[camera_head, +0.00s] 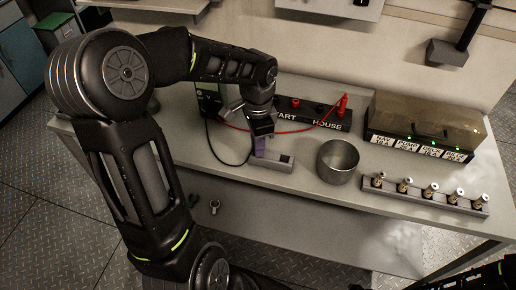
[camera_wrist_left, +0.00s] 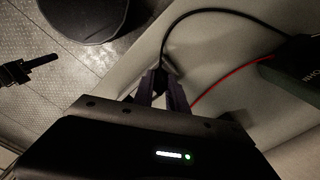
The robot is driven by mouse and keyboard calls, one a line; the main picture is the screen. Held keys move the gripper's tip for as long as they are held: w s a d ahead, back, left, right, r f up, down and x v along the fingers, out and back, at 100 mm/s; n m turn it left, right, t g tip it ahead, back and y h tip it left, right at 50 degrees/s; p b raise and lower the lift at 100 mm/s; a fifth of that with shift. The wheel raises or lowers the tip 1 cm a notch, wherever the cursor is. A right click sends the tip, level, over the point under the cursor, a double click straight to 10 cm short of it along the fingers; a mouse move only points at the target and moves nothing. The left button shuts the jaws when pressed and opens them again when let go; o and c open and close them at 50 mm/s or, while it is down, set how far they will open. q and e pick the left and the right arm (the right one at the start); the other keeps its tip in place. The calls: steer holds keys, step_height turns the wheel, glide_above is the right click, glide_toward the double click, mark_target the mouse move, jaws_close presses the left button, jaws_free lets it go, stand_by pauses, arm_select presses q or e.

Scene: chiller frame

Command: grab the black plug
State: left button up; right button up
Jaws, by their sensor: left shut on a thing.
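My left gripper (camera_head: 262,148) is over the bench, at a small grey block (camera_head: 280,166) near the front edge. It is shut on the black plug at the end of a black cable. In the left wrist view the fingers (camera_wrist_left: 162,92) close around the dark plug (camera_wrist_left: 160,78), and the black cable (camera_wrist_left: 205,12) curves away from it. The plug is mostly hidden by the fingers. I cannot tell whether the plug touches the block. My right gripper is not clearly seen.
Behind stands a black panel (camera_head: 308,115) with a red plug and red lead. A metal cup (camera_head: 338,162) is right of the block. A rail with several brass fittings (camera_head: 425,195) and a labelled box (camera_head: 425,130) are farther right.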

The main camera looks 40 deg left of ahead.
arm_select(q)
jaws_close()
step_height(320, 180, up, 10)
steer(key=shift+f+b, duration=0.15)
steer(key=shift+b, duration=0.3)
steer(key=shift+r, duration=0.2)
